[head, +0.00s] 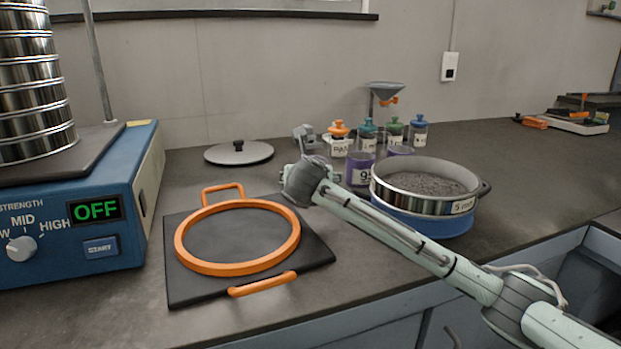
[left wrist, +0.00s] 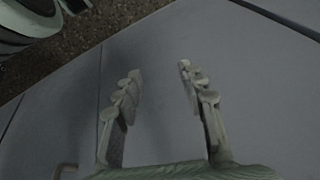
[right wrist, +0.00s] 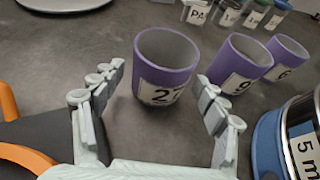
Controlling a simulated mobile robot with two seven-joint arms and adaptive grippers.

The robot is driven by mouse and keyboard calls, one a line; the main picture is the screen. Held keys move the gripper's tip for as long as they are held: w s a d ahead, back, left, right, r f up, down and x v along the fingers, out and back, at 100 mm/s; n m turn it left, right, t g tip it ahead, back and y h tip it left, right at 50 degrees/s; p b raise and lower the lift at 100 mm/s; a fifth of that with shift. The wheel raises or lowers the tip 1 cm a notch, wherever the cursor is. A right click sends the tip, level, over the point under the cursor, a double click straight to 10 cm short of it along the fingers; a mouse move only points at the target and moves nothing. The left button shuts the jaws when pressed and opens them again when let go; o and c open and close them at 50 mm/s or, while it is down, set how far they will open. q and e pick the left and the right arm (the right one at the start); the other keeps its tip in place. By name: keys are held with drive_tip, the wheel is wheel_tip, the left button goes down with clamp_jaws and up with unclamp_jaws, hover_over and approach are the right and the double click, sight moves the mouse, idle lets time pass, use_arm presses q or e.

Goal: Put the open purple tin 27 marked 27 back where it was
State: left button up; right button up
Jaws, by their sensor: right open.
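The open purple tin 27 (right wrist: 178,80) stands upright on the dark worktop in the right wrist view, its label facing me. Its inside looks grey, and I cannot tell its contents. My right gripper (right wrist: 160,78) is open, with one finger on each side of the tin's near part and no clear contact. In the head view the right wrist (head: 305,180) hides tin 27. Purple tin 9 (right wrist: 238,65) and another purple tin (right wrist: 285,55) stand to its right. My left gripper (left wrist: 159,70) is open and empty before grey cabinet fronts, outside the head view.
A black board with an orange ring (head: 180,252) lies left of my right gripper. The blue-based sieve pan (head: 425,222) stands at the right. Lidded jars (head: 395,133) and a funnel stand (head: 388,92) are behind. The shaker (head: 75,240) reads OFF. A round lid (head: 238,153) lies behind the board.

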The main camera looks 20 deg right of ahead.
drive_tip(key=v, duration=0.8)
drive_tip(key=shift+s+a+r, duration=0.1)
drive_tip(key=shift+s+r, duration=0.05)
drive_tip(key=shift+s, duration=0.05)
use_arm(q)
drive_tip(key=f, duration=0.2)
drive_tip(key=shift+w+f, duration=0.2)
drive_tip(key=shift+f, duration=0.15)
use_arm(e)
drive_tip(key=shift+s, duration=0.15)
use_arm(q)
drive_tip(key=shift+s+r, duration=0.1)
